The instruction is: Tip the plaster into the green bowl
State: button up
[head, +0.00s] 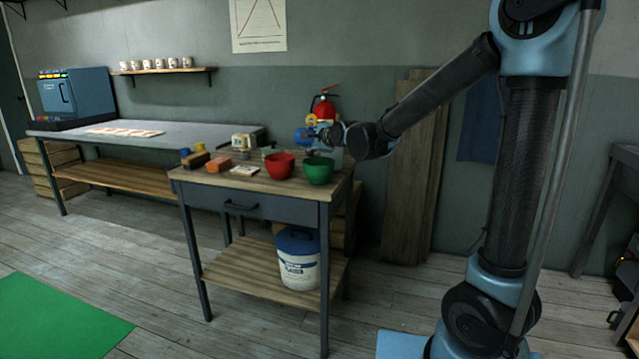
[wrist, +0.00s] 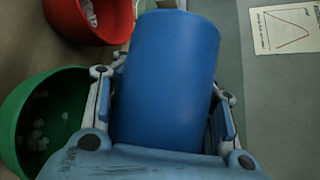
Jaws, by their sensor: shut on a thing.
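My gripper (head: 322,133) is shut on a blue cup (wrist: 168,75), with one finger on each side of it in the wrist view. In the head view the blue cup (head: 302,136) is held above the table, close over the bowls. Its mouth and contents are hidden. The green bowl (head: 319,171) stands at the table's right end, below my gripper. In the wrist view the green bowl (wrist: 14,118) is at the left, beside the cup, with several pale lumps inside.
A red bowl (head: 280,166) stands left of the green one; pale bits show inside it in the wrist view. An orange block (head: 220,164), a brown block (head: 196,161) and small pots share the wooden table (head: 262,185). A red fire extinguisher (head: 324,106) hangs behind.

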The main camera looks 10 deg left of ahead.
jog(key=shift+d+r+m+t+y, duration=0.3)
jog(key=shift+m+y, duration=0.3)
jog(key=shift+m, duration=0.2)
dwell(3.0)
jog(key=shift+w+d+f+m+y, duration=0.1)
jog(key=shift+d+f+m+y, duration=0.15)
jog(key=shift+f+m+y, duration=0.35)
dwell(1.9)
jog(key=shift+d+m+t+y, duration=0.3)
jog(key=shift+m+t, duration=0.2)
jog(key=shift+m, duration=0.1)
dwell(1.1)
